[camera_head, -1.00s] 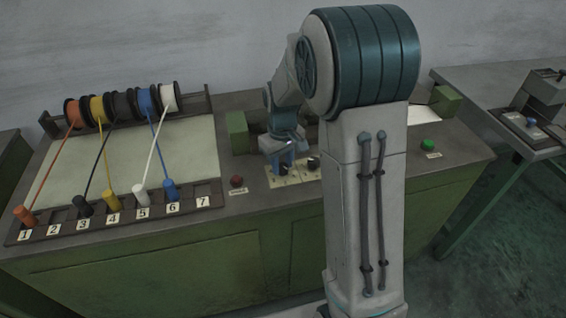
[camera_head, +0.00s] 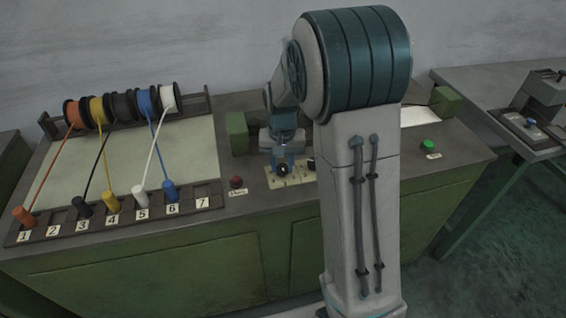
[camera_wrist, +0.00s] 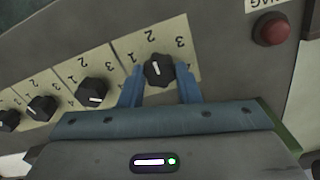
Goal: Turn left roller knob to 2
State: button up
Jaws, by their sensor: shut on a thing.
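The left roller knob is a black fluted dial with a white pointer line. It shows in the wrist view (camera_wrist: 158,71) on a cream plate marked 1, 2, 3, and in the head view (camera_head: 283,170) at the plate's left end. My gripper (camera_wrist: 158,88) has its blue fingers on either side of this knob, shut on it. It also shows from above in the head view (camera_head: 283,163). The white line is short, and I cannot tell for sure which number it points at. The gripper body hides the near part of the plate.
More black knobs (camera_wrist: 92,91) stand in a row beside the held one. A red button (camera_head: 236,182) sits left of the plate. A green button (camera_head: 428,145) is at the right. Coloured spools (camera_head: 122,104) and numbered wire plugs (camera_head: 140,194) are on the left. My arm hides the machine's middle.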

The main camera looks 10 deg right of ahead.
aim_at(282, 167)
dwell(0.4)
jog(key=o, duration=1)
jog(key=shift+r, duration=0.1)
notch_tip(282, 167, up, 14)
jog(key=shift+f, duration=0.15)
jog(key=s+n+t, duration=0.1)
jog(key=s, duration=0.6)
jog(key=s+f+n+t+p, duration=0.1)
jog(key=s, duration=1.3)
jog(key=shift+f+n+t, duration=0.2)
jog(key=shift+n+t, duration=0.2)
